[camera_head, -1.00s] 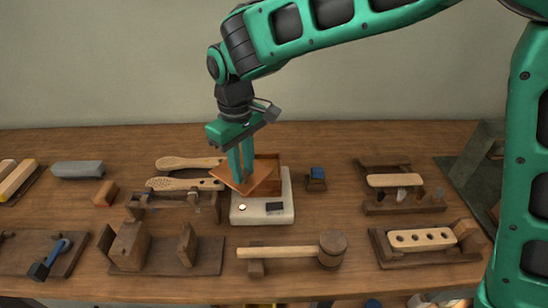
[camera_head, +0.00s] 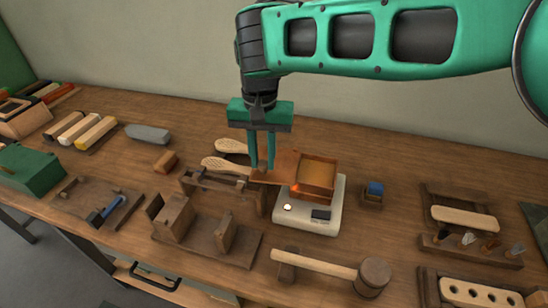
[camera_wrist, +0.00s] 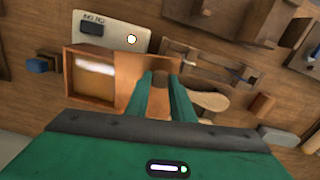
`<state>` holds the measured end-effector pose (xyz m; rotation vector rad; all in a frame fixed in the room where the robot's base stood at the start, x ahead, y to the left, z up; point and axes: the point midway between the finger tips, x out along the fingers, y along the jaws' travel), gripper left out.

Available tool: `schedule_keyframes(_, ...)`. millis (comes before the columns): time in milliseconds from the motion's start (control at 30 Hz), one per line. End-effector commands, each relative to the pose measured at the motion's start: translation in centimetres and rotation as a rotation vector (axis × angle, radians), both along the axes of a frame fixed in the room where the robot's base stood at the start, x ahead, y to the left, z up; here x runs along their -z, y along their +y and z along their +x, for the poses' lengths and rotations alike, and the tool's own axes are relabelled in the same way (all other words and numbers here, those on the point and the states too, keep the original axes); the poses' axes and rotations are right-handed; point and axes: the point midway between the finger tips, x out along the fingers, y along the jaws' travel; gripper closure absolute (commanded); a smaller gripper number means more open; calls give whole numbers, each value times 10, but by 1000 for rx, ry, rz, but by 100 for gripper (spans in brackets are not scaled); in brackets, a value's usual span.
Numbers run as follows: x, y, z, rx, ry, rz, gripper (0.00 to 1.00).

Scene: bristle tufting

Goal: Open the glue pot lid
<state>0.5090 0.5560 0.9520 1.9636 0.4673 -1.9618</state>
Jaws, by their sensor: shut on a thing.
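The glue pot (camera_head: 316,180) is an orange-brown square box on a white heater base (camera_head: 324,220) with a small light and a dark display. Its flat lid (camera_head: 285,162) is swung out to the left, leaving the pot open at the top. In the wrist view the open pot (camera_wrist: 73,88) shows a pale patch inside, with the lid (camera_wrist: 130,75) beside it. My gripper (camera_head: 262,168) points down and is shut at the lid's outer part, on a small brown knob (camera_wrist: 160,80) seen between the fingers.
Wooden brush blanks (camera_head: 226,165) lie behind and left of the gripper. A clamp-like wooden jig (camera_head: 222,190) stands close in front. A mallet (camera_head: 330,268) lies in front of the base, and a small blue block (camera_head: 375,189) stands to the right.

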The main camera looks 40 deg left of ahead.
Motion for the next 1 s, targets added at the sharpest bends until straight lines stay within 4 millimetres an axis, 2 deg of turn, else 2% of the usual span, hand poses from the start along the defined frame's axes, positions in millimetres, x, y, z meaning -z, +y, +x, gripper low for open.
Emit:
schedule_keyframes(300,-2,10,-2,73,3,1,100)
schedule_keyframes(733,-2,13,-5,74,4,0,100)
schedule_keyframes(767,-2,13,-5,73,4,0,72)
schedule_keyframes(800,-2,13,-5,74,4,0,62)
schedule_keyframes(1000,-1,12,-3,76,3,-1,60)
